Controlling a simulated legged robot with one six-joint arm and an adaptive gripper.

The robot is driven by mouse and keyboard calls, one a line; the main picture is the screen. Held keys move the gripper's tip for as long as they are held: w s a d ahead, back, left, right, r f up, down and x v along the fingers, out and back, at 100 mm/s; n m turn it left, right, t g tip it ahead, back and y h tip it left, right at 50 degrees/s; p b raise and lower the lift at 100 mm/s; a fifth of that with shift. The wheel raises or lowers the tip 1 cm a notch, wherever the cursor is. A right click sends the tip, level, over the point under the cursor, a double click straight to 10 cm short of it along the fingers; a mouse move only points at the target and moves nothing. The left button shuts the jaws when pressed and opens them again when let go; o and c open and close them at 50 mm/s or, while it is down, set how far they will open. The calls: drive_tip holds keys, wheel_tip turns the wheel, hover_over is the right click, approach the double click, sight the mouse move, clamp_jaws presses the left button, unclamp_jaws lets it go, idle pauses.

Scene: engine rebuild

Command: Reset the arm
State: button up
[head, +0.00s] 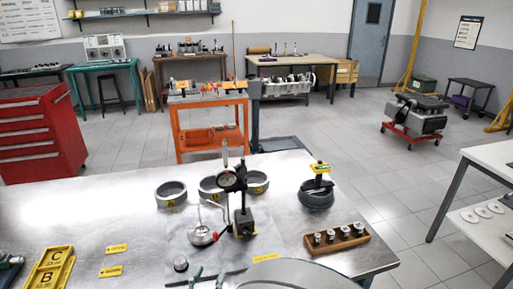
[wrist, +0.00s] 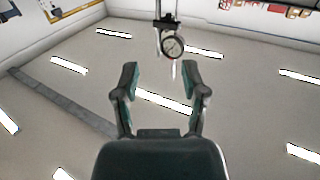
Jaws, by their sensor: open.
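My gripper (wrist: 160,72) shows in the wrist view with its two dark fingers spread apart and nothing between them. It points up toward the ceiling lights. A round dial gauge (wrist: 172,45) hangs in view beyond the fingertips, apart from them. I cannot make out my gripper for certain in the head view; small dark green tips show at the bottom edge.
Metal rings (head: 171,193) stand behind the gauge. A dark round part with a yellow-topped piece (head: 317,190) and a wooden block of small parts (head: 337,240) are to the right. The bench's left middle is clear.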

drive_tip(key=w+d+r+n+g+y, duration=0.3)
drive_tip(key=w+d+r+g+y, duration=0.25)
drive_tip(key=r+y, duration=0.3)
drive_tip(key=s+d+g+h, duration=0.4)
drive_tip(key=s+d+g, duration=0.2)
drive_tip(key=s+d, duration=1)
drive_tip(key=d+f, duration=0.1)
drive_tip(key=d, duration=0.2)
drive_tip(key=shift+s+d, duration=0.2)
drive_tip(key=shift+d, duration=0.15)
drive_tip(key=shift+g+h, duration=0.25)
